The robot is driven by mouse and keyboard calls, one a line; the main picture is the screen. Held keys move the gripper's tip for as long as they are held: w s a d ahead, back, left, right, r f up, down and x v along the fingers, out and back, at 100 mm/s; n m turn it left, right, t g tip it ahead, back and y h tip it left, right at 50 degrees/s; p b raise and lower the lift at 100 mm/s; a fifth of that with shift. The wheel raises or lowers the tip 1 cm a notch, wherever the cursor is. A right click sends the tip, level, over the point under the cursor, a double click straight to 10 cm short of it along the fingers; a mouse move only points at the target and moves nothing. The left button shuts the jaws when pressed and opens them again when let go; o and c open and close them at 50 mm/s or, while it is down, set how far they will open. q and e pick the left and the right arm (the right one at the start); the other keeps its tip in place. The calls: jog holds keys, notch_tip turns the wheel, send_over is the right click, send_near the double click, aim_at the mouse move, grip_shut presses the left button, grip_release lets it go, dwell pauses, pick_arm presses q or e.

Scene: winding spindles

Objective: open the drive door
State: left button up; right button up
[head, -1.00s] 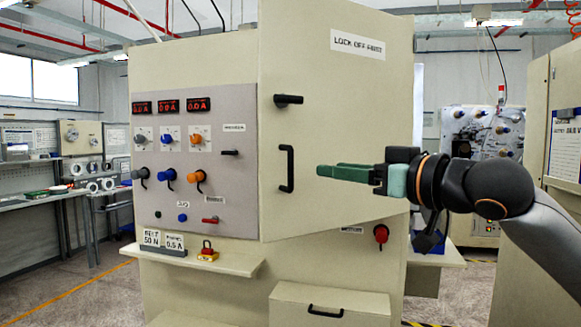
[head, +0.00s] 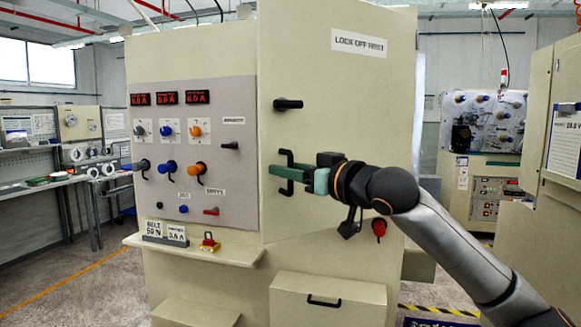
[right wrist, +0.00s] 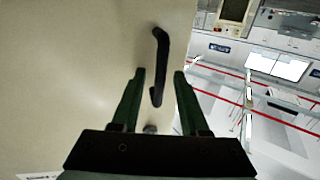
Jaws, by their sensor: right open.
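The drive door (head: 345,130) is the cream panel labelled "LOCK OFF FIRST". Its lower edge slants, and it appears to stand at an angle to the cabinet front. A black lever (head: 289,104) on it points right. Below is a black upright pull handle (head: 287,158), which also shows in the right wrist view (right wrist: 163,45). My right gripper (head: 272,172) is at the pull handle, its green fingers open. In the right wrist view the gripper (right wrist: 159,72) has the handle's lower part between its fingers, with gaps on both sides. My left gripper is out of view.
The control panel (head: 185,130) with knobs and red displays is left of the door. A shelf (head: 225,255) with a red padlock (head: 208,241) juts out below. A lower box (head: 330,295) projects under the door. Another cabinet (head: 550,200) stands at the right.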

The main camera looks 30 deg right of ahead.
grip_shut()
dwell(1.4)
